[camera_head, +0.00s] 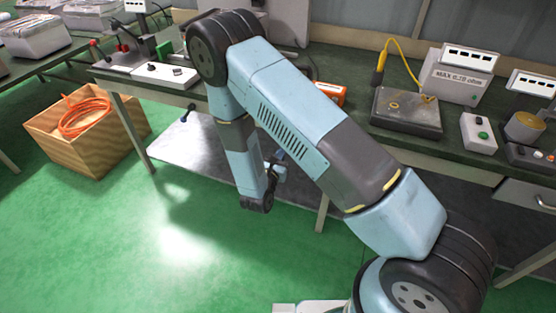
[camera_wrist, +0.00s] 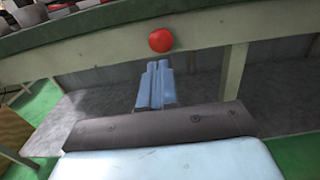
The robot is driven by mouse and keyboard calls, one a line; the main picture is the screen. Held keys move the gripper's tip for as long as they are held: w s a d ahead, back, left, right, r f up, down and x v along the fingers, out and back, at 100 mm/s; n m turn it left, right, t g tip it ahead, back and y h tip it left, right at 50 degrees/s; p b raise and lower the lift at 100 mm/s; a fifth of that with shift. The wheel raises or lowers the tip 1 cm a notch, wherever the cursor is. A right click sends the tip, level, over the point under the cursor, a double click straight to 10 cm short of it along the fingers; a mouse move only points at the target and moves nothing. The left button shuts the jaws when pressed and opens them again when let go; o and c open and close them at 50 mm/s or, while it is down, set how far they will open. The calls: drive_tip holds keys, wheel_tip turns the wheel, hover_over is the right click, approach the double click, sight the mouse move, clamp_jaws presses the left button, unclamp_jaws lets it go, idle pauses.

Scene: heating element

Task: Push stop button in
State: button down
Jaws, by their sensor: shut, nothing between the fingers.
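A round red button (camera_wrist: 161,40) shows in the wrist view, on the pale front rail (camera_wrist: 205,48) of the workbench. My gripper (camera_wrist: 157,64) is shut and empty, its two blue fingers side by side. In the picture its tips lie just below the button. A gap seems to remain between tips and button, but its depth is hard to tell. In the head view my gripper (camera_head: 278,157) is small and partly hidden by my arm, in front of the bench. The red button cannot be made out there.
The green workbench (camera_head: 395,133) runs along the back with a white switch box (camera_head: 165,75), a metal plate device (camera_head: 407,110) and a meter (camera_head: 455,75). A bench leg (camera_wrist: 236,70) stands right of my gripper. A wooden crate (camera_head: 60,140) with orange cable is on the floor at left.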

drive_tip(key=x, duration=0.8)
drive_tip(key=shift+w, duration=0.1)
drive_tip(key=shift+r+x, duration=0.2)
drive_tip(key=shift+x, duration=0.9)
drive_tip(key=shift+d, duration=0.15)
drive_tip(key=v, duration=1.5)
drive_tip(key=shift+a+f, duration=0.25)
drive_tip(key=shift+f, duration=0.05)
